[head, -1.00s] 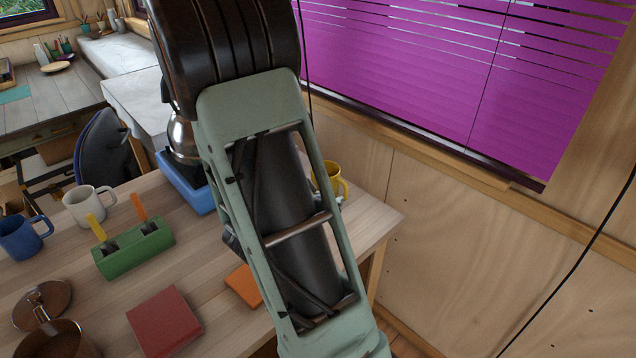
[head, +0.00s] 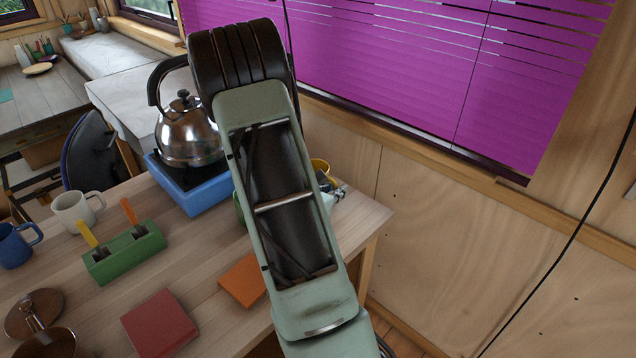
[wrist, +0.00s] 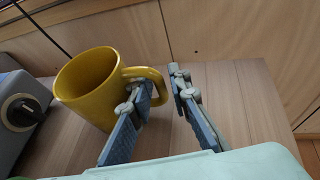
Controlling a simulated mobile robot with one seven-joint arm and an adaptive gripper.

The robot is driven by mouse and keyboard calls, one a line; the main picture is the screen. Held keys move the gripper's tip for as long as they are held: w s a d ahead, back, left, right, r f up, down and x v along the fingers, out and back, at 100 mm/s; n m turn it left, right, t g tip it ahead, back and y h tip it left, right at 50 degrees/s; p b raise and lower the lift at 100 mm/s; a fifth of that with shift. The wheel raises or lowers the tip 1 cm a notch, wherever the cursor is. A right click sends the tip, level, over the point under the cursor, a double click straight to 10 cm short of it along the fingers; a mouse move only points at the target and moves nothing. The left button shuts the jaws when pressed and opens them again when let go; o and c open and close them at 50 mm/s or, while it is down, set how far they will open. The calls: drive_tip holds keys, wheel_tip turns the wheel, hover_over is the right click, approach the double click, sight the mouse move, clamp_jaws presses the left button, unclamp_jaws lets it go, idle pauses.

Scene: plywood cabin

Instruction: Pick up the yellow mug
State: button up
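The yellow mug (wrist: 88,88) stands upright on the wooden table in the wrist view, left of my gripper, with its handle pointing right toward the fingers. My gripper (wrist: 162,84) is open. Its left finger overlaps the handle and seems to reach into the loop. The outer curve of the handle lies between the two fingers, with a gap to the right finger. In the head view the mug (head: 319,165) is mostly hidden behind my arm, and only a small part of my gripper (head: 337,190) shows beside it.
A steel kettle (head: 190,132) stands on a blue stove (head: 196,196) left of my arm. A green block holder (head: 124,252), white mug (head: 74,212), blue mug (head: 14,246), red book (head: 158,323) and orange block (head: 243,280) are on the table (head: 200,270). A wall is behind.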

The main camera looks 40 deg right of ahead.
drive_tip(key=shift+d+f, duration=0.1)
drive_tip(key=shift+d, duration=0.1)
clamp_jaws()
drive_tip(key=shift+w+r, duration=0.1)
drive_tip(key=shift+r, duration=0.1)
